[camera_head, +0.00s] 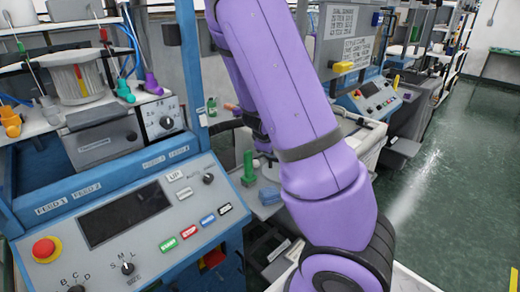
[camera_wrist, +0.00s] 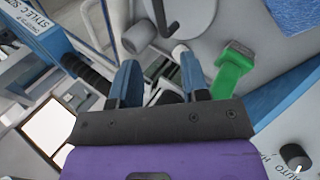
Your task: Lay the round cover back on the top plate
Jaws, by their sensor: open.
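My gripper (camera_wrist: 157,76) shows in the wrist view with its two blue fingers spread apart. I see nothing held between them. Beyond the right finger is a broad grey surface (camera_wrist: 205,22) with a curved edge; I cannot tell whether it is the top plate or the round cover. A dark hooked rod and a short brown-grey cylinder (camera_wrist: 139,37) are near it. In the head view my purple arm crosses the middle and hides much of the machine behind it. I cannot make out the round cover for certain in either view.
A green upright piece (camera_head: 248,166) stands beside the machine; a green piece also shows right of my fingers (camera_wrist: 232,66). A control panel (camera_head: 130,215) with a red stop button (camera_head: 45,248) is at front left. Green floor (camera_head: 455,190) is clear at right.

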